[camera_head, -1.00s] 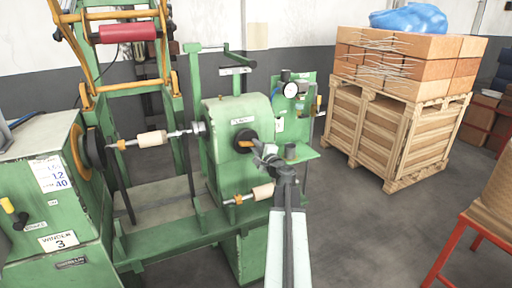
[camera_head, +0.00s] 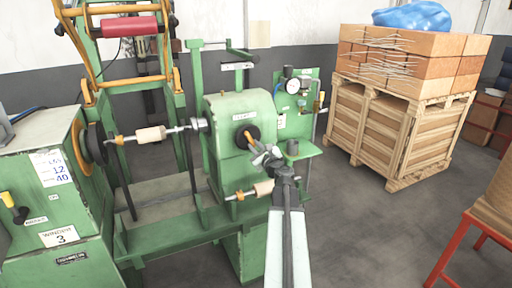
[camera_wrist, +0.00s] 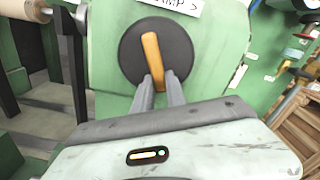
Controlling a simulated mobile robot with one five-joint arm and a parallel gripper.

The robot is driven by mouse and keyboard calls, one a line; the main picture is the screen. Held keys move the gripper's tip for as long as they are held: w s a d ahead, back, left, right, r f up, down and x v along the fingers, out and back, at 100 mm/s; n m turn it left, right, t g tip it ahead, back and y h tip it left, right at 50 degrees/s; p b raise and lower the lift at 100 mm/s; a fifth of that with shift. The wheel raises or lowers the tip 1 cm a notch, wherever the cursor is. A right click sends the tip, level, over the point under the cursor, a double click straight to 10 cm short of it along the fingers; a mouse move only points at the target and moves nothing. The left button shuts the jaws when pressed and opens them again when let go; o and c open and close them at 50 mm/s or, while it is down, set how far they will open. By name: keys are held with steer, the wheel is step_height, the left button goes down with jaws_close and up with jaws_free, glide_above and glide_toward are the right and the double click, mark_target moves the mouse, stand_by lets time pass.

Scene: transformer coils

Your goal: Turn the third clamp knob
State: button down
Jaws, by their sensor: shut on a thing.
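The clamp knob is a black disc with an orange bar handle, on the face of the green tailstock housing (camera_head: 228,112). It shows in the head view (camera_head: 242,130) and large in the wrist view (camera_wrist: 128,52). Its orange handle (camera_wrist: 152,50) stands nearly upright, leaning slightly left at the top. My gripper (camera_wrist: 160,80) is shut on the lower end of the handle, with one grey finger on each side. In the head view my gripper (camera_head: 261,152) reaches the knob from the front right and partly covers it. A white label (camera_wrist: 180,5) ending in "AMP >" is above the knob.
The green winding machine (camera_head: 65,255), marked winder 3, fills the left. A dial gauge (camera_head: 292,86) is right of the housing. A wooden crate (camera_head: 385,130) stands at the right, with open floor before it.

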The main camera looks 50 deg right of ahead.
steer(key=shift+a+f+m, duration=0.1)
steer(key=shift+m, duration=0.5)
steer(key=c, duration=1.4)
jaws_free()
steer(key=shift+o, duration=0.2)
steer(key=v, duration=0.7)
steer(key=shift+s+a, duration=0.15)
steer(key=shift+s, duration=0.2)
